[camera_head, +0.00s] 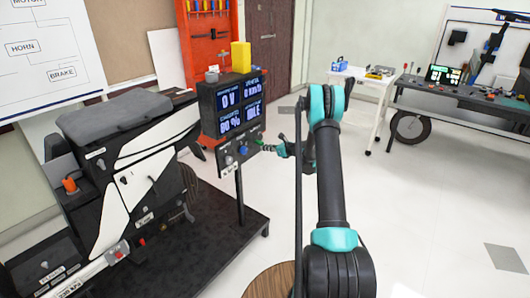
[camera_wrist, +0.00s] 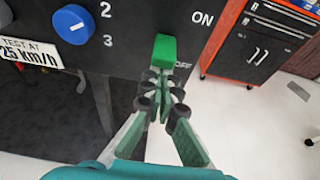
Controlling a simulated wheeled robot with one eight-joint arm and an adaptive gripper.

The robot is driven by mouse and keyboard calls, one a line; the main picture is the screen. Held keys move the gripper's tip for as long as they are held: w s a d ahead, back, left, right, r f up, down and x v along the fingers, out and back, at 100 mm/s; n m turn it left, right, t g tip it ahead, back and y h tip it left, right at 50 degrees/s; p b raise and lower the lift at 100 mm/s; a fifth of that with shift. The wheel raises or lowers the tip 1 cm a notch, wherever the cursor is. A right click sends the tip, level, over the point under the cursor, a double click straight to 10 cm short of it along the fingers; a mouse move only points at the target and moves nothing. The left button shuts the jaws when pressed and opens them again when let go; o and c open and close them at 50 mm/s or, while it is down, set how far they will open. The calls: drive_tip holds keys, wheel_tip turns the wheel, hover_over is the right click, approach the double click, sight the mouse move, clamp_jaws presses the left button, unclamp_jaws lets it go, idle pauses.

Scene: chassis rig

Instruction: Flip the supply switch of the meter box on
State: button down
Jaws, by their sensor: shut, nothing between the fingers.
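The meter box (camera_head: 229,158) stands on a post, with its lit display above a black control panel. In the wrist view the green supply switch (camera_wrist: 165,49) is on this panel, between the ON label (camera_wrist: 203,18) and the OFF label (camera_wrist: 182,66), closer to OFF. My gripper (camera_wrist: 162,82) is shut and empty, its fingertips just below the green switch in the picture; I cannot tell whether they touch it.
A blue knob (camera_wrist: 73,23) is left of the switch on the panel. A dark motorbike rig (camera_head: 125,165) on a black platform (camera_head: 205,255) stands at left. A red tool cabinet (camera_wrist: 262,45) is behind.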

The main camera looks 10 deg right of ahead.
drive_tip(key=shift+s+r+g+h, duration=0.1)
drive_tip(key=shift+r+g+h, duration=0.45)
drive_tip(key=shift+g+h, duration=0.15)
drive_tip(key=shift+r, duration=0.8)
drive_tip(key=shift+d+f, duration=0.1)
drive_tip(key=v, duration=0.9)
drive_tip(key=shift+s+d+f, duration=0.25)
